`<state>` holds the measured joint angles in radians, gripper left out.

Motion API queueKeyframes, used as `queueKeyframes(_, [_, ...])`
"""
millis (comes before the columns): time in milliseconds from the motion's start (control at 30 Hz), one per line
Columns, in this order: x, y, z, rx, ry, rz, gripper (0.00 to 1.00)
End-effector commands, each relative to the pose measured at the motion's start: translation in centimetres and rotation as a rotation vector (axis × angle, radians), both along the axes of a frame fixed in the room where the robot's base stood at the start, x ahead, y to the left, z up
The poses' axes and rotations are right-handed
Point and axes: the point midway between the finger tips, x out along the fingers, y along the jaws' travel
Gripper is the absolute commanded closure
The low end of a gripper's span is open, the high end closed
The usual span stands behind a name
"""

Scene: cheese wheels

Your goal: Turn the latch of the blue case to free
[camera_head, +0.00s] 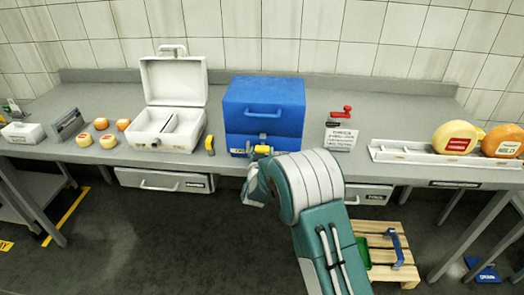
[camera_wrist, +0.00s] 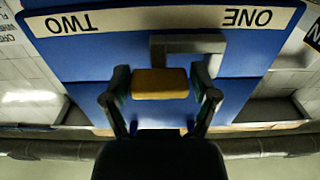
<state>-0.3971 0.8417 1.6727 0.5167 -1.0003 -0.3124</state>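The blue case (camera_head: 263,98) stands shut on the bench, with a blue handle on its lid. Low on its front is the latch, with a grey bracket (camera_wrist: 188,40) and a yellow grip (camera_wrist: 160,82); the yellow grip also shows in the head view (camera_head: 262,149). My gripper (camera_wrist: 161,80) is at the case's front, one finger against each side of the yellow grip. The wrist view is upside down and shows a pale strip (camera_wrist: 160,20) reading ONE and TWO. My arm hides part of the bench front in the head view.
An open white case (camera_head: 170,135) stands left of the blue case, with a yellow piece (camera_head: 210,145) beside it. A sign (camera_head: 342,139) and red clamp (camera_head: 341,112) are on the right. Beyond them is a white tray (camera_head: 420,155) with large cheese wheels (camera_head: 457,138).

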Motion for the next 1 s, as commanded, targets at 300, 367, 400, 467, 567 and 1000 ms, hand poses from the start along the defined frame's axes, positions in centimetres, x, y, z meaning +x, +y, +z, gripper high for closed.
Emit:
queueKeyframes(300, [0.0, -0.1, 0.2, 0.003, -0.005, -0.002, 0.00])
queueKeyframes(367, [0.0, -0.1, 0.3, 0.003, -0.006, -0.002, 0.00])
queueKeyframes(400, [0.0, -0.1, 0.3, 0.003, -0.006, -0.002, 0.00])
queueKeyframes(467, [-0.1, -0.1, 0.3, 0.004, -0.007, -0.002, 0.00])
queueKeyframes(567, [-0.8, 0.0, 0.3, 0.003, -0.006, -0.002, 0.00])
queueKeyframes(1000, [-9.1, 0.5, 0.2, 0.001, -0.005, 0.001, 0.00])
